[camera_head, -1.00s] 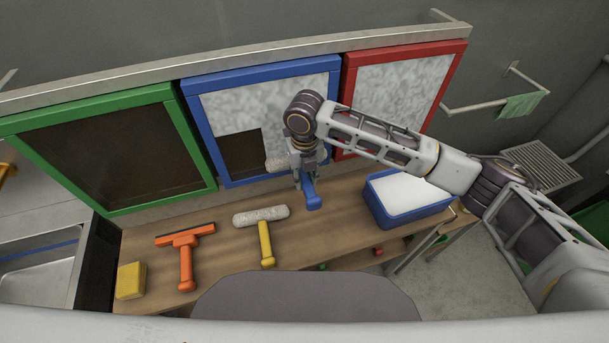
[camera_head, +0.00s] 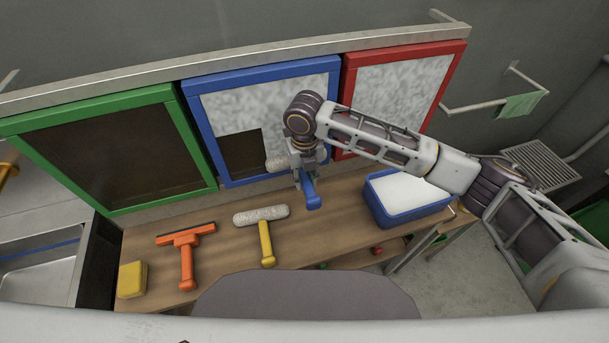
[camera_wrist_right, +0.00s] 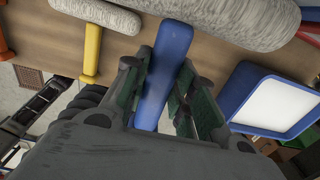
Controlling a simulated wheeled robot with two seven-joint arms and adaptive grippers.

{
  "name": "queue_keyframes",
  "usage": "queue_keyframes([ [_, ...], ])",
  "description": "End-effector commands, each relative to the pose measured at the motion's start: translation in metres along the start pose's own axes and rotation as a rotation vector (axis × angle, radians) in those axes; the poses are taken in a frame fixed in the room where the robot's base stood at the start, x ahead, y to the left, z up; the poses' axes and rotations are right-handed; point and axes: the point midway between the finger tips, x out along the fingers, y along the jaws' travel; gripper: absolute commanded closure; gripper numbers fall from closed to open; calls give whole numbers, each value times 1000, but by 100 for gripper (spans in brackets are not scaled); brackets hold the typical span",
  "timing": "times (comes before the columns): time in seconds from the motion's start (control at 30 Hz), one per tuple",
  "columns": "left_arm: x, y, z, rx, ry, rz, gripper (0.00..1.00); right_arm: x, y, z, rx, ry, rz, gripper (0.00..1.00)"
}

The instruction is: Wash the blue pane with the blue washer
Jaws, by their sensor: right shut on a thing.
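The blue pane (camera_head: 222,105) stands upright in a blue frame at the back of the bench. Most of its visible face is mottled white; a dark brown patch shows at its lower left. My right gripper (camera_head: 308,178) is shut on the handle of the blue washer (camera_head: 312,198), in front of the pane's lower part. The washer's fluffy pale roller (camera_head: 275,163) is at the pane's lower edge; whether it touches is unclear. The right wrist view shows the blue handle (camera_wrist_right: 166,70) between the fingers and the roller (camera_wrist_right: 235,18) beyond. My left gripper is not in view.
A green-framed dark pane (camera_head: 110,150) and a red-framed whitish pane (camera_head: 400,90) flank the blue one. On the bench (camera_head: 215,270) lie a yellow-handled washer (camera_head: 266,240), an orange squeegee (camera_head: 186,262) and a yellow sponge (camera_head: 132,279). A blue tray (camera_head: 412,220) with white content stands right.

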Motion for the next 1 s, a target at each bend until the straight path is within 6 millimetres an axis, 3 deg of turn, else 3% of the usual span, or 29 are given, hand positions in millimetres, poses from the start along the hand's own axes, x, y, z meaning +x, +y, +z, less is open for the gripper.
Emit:
queue_keyframes([
  [0.43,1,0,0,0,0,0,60,1,0,2,2,-6,1,96],
  [1.0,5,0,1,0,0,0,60,32,0,-1,3,-3,0,96],
])
